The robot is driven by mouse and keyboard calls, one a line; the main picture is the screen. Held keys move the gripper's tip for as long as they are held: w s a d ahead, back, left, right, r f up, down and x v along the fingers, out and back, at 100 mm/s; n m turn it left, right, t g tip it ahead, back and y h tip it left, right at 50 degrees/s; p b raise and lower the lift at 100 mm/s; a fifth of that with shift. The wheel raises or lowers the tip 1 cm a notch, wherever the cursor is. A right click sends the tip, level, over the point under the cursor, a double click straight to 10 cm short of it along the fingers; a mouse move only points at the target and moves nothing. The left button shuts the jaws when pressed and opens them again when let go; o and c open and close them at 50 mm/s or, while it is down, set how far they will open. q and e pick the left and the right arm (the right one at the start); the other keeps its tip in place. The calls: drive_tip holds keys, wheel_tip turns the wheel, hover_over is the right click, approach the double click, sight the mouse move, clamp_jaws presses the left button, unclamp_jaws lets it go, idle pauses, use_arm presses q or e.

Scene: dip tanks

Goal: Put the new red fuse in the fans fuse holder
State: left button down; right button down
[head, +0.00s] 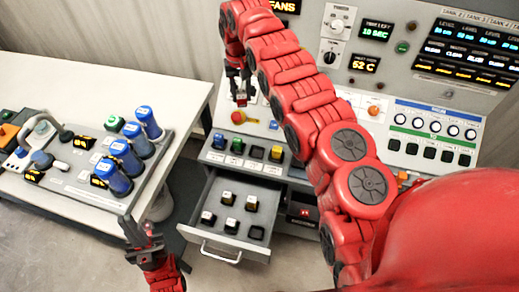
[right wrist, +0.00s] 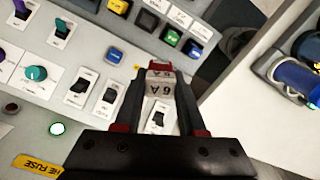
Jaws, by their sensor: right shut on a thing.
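My right gripper (right wrist: 160,75) is shut on a white fuse with a red end (right wrist: 160,84), marked 6 A upside down in the right wrist view. In the head view the right gripper (head: 241,98) hangs in front of the control panel, above the row of coloured blocks. A display reading FANS (head: 285,5) is at the top of the panel. I cannot tell which opening is the fans fuse holder; my right arm hides part of the panel. My left gripper (head: 140,228) looks open and empty, low at the left, near the corner of the side table.
An open grey drawer (head: 215,238) holds several dark blocks with pale tops. Coloured blocks (head: 257,152) line the panel ledge, beside a red knob (head: 238,117). The left table (head: 175,90) carries a unit with blue cylinders (head: 122,152). Switches (right wrist: 82,90) surround the held fuse.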

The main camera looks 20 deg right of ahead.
drive_tip(key=shift+w+a+f, duration=0.1)
drive_tip(key=shift+w+f, duration=0.1)
drive_tip(key=shift+a+f, duration=0.15)
drive_tip(key=shift+f+m+p, duration=0.2)
drive_tip(key=shift+m+p, duration=0.1)
drive_tip(key=shift+p, duration=0.1)
drive_tip(key=shift+f, duration=0.15)
drive_tip(key=shift+f, duration=0.15)
